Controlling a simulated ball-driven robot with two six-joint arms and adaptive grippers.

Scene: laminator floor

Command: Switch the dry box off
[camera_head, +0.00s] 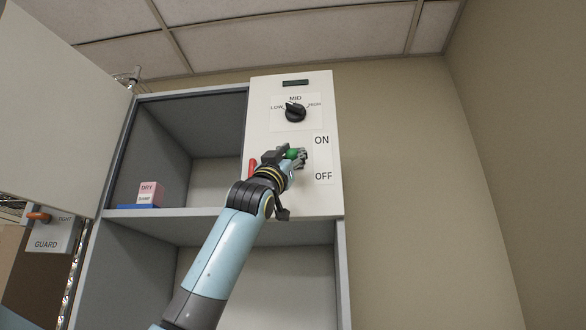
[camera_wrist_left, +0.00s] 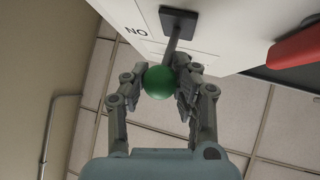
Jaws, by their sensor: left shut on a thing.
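The dry box is a grey cabinet with a white control panel (camera_head: 262,135) at its upper right. The panel carries a lever with a green ball knob (camera_head: 291,153), beside the printed words ON above and OFF below. The knob is nearer the height of ON. My left gripper (camera_head: 294,156) is at the knob, its fingers partly hiding it. In the left wrist view the green knob (camera_wrist_left: 158,82) sits between the fingers of my left gripper (camera_wrist_left: 160,84), which is shut on it. The lever's stem (camera_wrist_left: 172,48) runs to a dark base plate. My right gripper is not in view.
A black dial (camera_head: 295,112) marked LOW, MID and HIGH sits above the lever. A red handle (camera_head: 252,168) is left of it. A pink and white box (camera_head: 150,192) stands in the open compartment. A GUARD panel (camera_head: 46,243) with an orange switch is far left. Plain wall lies right.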

